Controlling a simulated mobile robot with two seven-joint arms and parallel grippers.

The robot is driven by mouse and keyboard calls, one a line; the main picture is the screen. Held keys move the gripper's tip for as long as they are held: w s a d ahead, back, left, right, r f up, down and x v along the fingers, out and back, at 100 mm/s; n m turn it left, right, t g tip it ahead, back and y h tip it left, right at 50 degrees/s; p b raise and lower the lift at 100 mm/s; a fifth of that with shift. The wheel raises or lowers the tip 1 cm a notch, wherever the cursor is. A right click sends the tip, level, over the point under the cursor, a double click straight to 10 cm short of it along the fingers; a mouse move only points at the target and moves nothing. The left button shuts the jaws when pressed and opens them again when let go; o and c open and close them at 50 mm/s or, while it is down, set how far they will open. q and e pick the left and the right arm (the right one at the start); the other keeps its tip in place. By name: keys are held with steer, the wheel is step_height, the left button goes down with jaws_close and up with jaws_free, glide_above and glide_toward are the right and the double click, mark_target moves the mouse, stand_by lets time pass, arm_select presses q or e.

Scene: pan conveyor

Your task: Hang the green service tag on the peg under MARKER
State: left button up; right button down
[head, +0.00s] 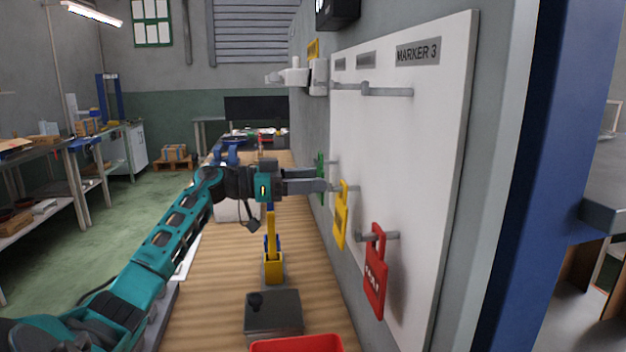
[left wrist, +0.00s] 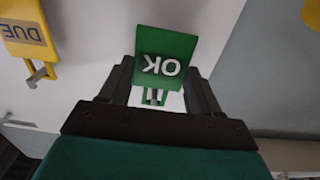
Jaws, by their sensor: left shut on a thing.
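The green service tag (head: 320,168) shows edge-on by the white board in the head view. In the left wrist view the tag (left wrist: 166,52) faces me, its OK upside down, between the two fingers. My left gripper (head: 326,186) is shut on it, at the far lower part of the board. I cannot tell whether the tag's loop is still around the lower peg there. The MARKER 3 label (head: 417,51) is at the board's upper near corner, with a bare grey peg (head: 388,91) below it. My right gripper is out of view.
A yellow tag (head: 341,222) and a red tag (head: 375,280) hang on lower pegs nearer me. The yellow DUE tag (left wrist: 27,32) is close beside my left gripper. Other labels and pegs sit farther along the top. A wooden bench (head: 215,300) runs below.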

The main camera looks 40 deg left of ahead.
arm_select(q)
steer(key=shift+v, duration=3)
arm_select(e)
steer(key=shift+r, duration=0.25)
arm_select(q)
steer(key=shift+r, duration=0.1)
